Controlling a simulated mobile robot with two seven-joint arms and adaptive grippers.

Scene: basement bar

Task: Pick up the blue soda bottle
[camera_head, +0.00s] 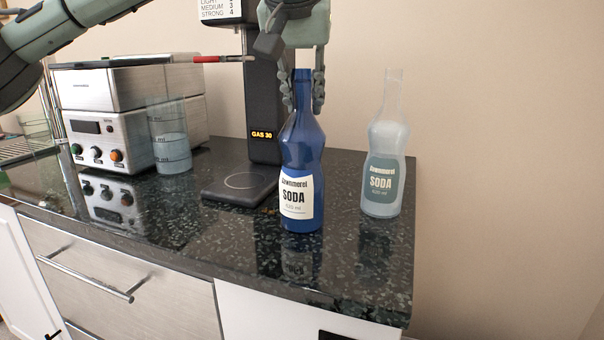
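The blue soda bottle (301,150) stands upright on the dark speckled counter (190,235), its white SODA label facing me. My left gripper (304,95) comes down from above, with its fingers on either side of the bottle's neck. The fingers look very close to the glass, but I cannot tell whether they press on it. The top of the neck is between the fingers. My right gripper is not in view.
A clear soda bottle (384,165) stands to the right, near the counter's right edge. A black machine (262,110) with a GAS 30 display stands behind the blue bottle. A measuring beaker (171,150) and a steel appliance (110,142) are at left.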

